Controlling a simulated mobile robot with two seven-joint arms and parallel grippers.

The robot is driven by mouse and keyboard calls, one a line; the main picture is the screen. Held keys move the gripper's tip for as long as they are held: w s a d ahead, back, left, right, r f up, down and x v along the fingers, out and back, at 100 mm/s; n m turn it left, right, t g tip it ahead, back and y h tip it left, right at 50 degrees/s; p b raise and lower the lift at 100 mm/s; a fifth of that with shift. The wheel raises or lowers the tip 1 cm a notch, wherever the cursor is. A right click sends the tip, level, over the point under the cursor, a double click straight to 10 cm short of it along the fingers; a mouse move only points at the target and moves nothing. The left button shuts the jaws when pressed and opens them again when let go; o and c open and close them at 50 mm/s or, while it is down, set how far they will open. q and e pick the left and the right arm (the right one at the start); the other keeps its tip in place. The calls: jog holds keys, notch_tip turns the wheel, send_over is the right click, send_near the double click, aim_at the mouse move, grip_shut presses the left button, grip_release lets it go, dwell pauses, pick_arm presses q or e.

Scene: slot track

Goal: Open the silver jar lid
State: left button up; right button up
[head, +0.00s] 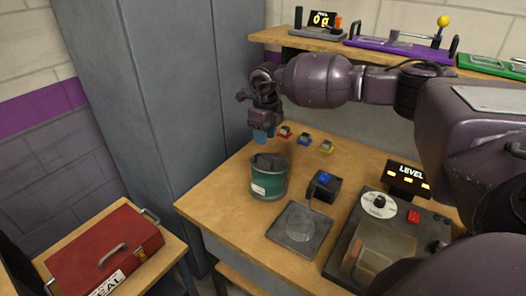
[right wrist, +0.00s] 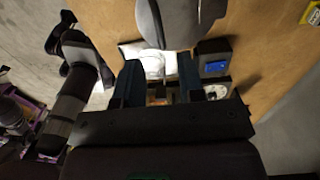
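A green jar (head: 268,180) with a pale label stands upright on the wooden table in the head view. Its dark grey lid (head: 270,161) sits on top. In the right wrist view a rounded grey shape (right wrist: 180,22) with a raised ridge, probably this lid, shows at the top edge, ahead of the fingers. My right gripper (head: 263,134) is above the jar and apart from it. Its two fingers stand apart in the right wrist view (right wrist: 158,82), with nothing held between them. My left gripper is in neither view.
Right of the jar are a black box with a blue face (head: 323,186), a flat grey plate (head: 290,236) and a dial machine (head: 380,206). Small coloured blocks (head: 304,139) lie behind. A shelf carries a purple track (head: 400,47). A red case (head: 100,250) is at left.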

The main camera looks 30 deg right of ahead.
jog(key=shift+f, duration=3.15)
jog(key=shift+c, duration=0.2)
grip_shut()
